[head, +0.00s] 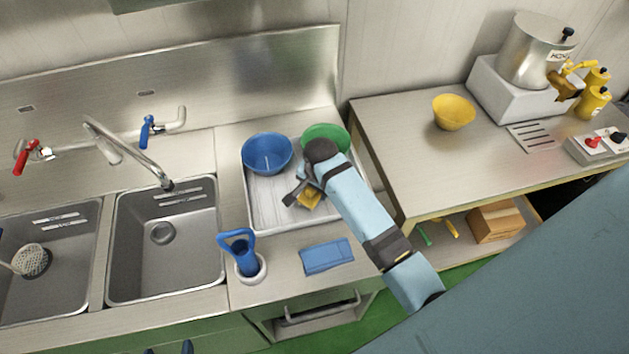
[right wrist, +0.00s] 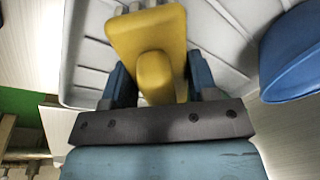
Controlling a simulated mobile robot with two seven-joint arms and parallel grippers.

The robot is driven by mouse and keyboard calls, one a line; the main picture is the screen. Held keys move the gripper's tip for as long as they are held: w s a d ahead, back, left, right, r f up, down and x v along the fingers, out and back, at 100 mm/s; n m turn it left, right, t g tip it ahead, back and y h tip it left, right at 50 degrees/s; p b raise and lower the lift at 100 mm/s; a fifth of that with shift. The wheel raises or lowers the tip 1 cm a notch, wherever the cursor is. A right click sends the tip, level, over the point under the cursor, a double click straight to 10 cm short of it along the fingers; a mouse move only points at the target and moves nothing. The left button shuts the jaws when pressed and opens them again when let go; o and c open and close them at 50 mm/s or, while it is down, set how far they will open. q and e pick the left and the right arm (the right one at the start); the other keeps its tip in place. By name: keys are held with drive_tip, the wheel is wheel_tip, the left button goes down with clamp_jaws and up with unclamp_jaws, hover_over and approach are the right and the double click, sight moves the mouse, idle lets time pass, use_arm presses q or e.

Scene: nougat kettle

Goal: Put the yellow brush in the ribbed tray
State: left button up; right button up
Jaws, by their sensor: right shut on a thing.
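My right gripper (head: 303,190) is over the ribbed tray and shut on the yellow brush (head: 311,199). In the right wrist view the brush (right wrist: 150,45) sits between the two fingers of the gripper (right wrist: 152,85), with the tray behind it. The ribbed tray (head: 262,212) is white and lies on the steel counter right of the sinks. I cannot tell whether the brush touches the tray floor. My arm hides the tray's right part.
A blue bowl (head: 267,152) and a green bowl (head: 327,133) stand at the tray's back. A blue-handled tool in a white holder (head: 247,266) and a blue cloth (head: 326,257) lie in front. A yellow bowl (head: 453,111) stands on the right table.

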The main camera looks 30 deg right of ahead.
drive_tip(key=shift+w+d+f, duration=0.1)
drive_tip(key=shift+w+f, duration=0.05)
drive_tip(key=shift+f, duration=0.45)
drive_tip(key=shift+w+d+f, duration=0.15)
drive_tip(key=shift+w+f, duration=0.05)
drive_tip(key=shift+w, duration=0.1)
drive_tip(key=shift+s+r, duration=0.1)
drive_tip(key=shift+s, duration=0.05)
drive_tip(key=shift+s+a, duration=0.2)
drive_tip(key=o, duration=0.8)
drive_tip(key=shift+o, duration=0.9)
drive_tip(key=shift+w+d+f, duration=0.1)
drive_tip(key=shift+w+f, duration=0.1)
drive_tip(key=shift+f, duration=0.05)
use_arm(q)
drive_tip(key=shift+w+d, duration=0.35)
drive_tip(key=shift+w, duration=0.35)
use_arm(e)
drive_tip(key=shift+s+r, duration=0.1)
drive_tip(key=shift+r, duration=0.05)
